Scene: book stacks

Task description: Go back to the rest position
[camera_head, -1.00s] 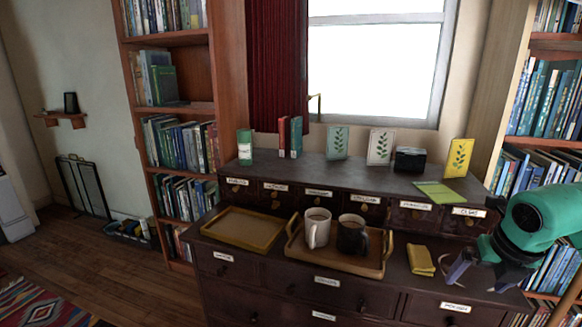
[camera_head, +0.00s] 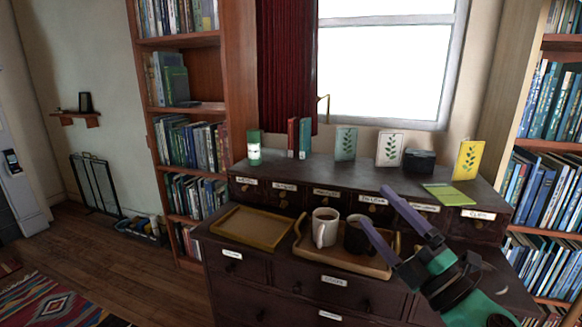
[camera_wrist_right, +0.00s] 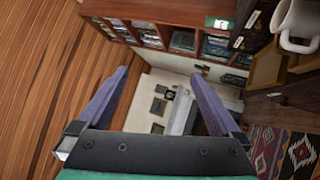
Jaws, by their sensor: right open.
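My right gripper (camera_head: 374,206) is open and empty, its two purple fingers apart and pointing up and left in front of the dark cabinet. In the wrist view the right gripper (camera_wrist_right: 160,73) also shows open, with nothing between the fingers. A wooden tray (camera_head: 345,262) on the cabinet holds a white mug (camera_head: 325,228) and a black mug (camera_head: 354,238). In the head view the fingers cover part of the black mug and the tray's right side. The white mug (camera_wrist_right: 298,22) shows at the wrist view's upper right. My left gripper is out of view.
An empty tray (camera_head: 252,227) lies left of the mugs. Bookshelves flank both sides. Wooden floor (camera_head: 100,250) is open at the left.

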